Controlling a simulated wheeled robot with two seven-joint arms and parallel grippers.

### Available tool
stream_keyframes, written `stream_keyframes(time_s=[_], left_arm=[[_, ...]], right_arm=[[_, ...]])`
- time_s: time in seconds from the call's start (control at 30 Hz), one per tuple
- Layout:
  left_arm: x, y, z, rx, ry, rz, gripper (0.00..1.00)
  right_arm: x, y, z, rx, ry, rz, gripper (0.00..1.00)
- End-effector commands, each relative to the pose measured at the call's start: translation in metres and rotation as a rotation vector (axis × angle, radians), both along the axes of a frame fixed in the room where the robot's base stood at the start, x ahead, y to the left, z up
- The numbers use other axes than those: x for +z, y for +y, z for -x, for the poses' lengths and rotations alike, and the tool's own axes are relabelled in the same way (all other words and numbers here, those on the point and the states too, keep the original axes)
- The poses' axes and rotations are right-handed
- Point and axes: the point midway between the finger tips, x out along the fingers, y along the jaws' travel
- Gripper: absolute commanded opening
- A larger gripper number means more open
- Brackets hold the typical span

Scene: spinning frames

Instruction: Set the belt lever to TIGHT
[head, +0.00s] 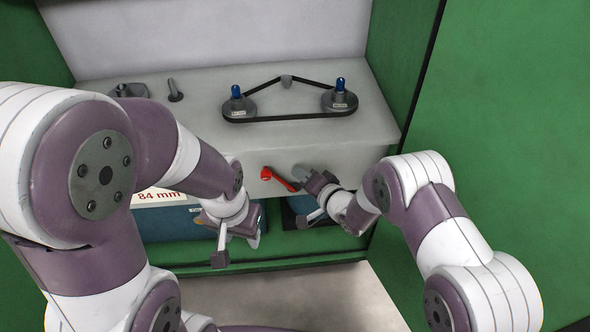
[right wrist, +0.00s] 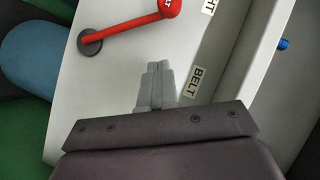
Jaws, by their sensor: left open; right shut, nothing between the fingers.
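The red belt lever (head: 280,180) is on the pale front face of the bench. In the head view its round knob points left and slightly up from its pivot. In the right wrist view the lever (right wrist: 130,28) runs from a dark round pivot (right wrist: 90,42) to the knob, near a label ending in "HT" (right wrist: 209,5), cut off by the frame edge. A "BELT" label (right wrist: 194,83) sits close by. My right gripper (head: 306,174) is shut and empty beside the lever's pivot end; its fingers (right wrist: 155,75) show no contact with the lever. My left gripper (head: 235,250) is open and empty, lower left.
A dark peg (head: 175,90) stands at the left. A green wall (head: 500,130) is close on the right.

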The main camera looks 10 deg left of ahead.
Motion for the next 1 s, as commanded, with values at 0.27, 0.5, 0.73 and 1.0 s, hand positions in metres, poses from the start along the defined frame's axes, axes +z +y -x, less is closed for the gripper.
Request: stream_keyframes(time_s=[0.27,0.5,0.73,1.0], left_arm=[[0.02,0.0,0.0,0.001,0.001,0.0,0.48],[0.023,0.0,0.0,0.001,0.001,0.0,0.48],[0.023,0.0,0.0,0.001,0.001,0.0,0.48],[0.023,0.0,0.0,0.001,0.001,0.0,0.48]], right_arm=[[0.021,-0.039,0.037,0.001,-0.003,-0.002,0.0],[0.024,-0.05,0.048,0.001,-0.003,-0.001,0.0],[0.023,-0.05,0.048,0.001,-0.004,-0.002,0.0],[0.023,-0.05,0.048,0.003,-0.008,0.002,0.0]])
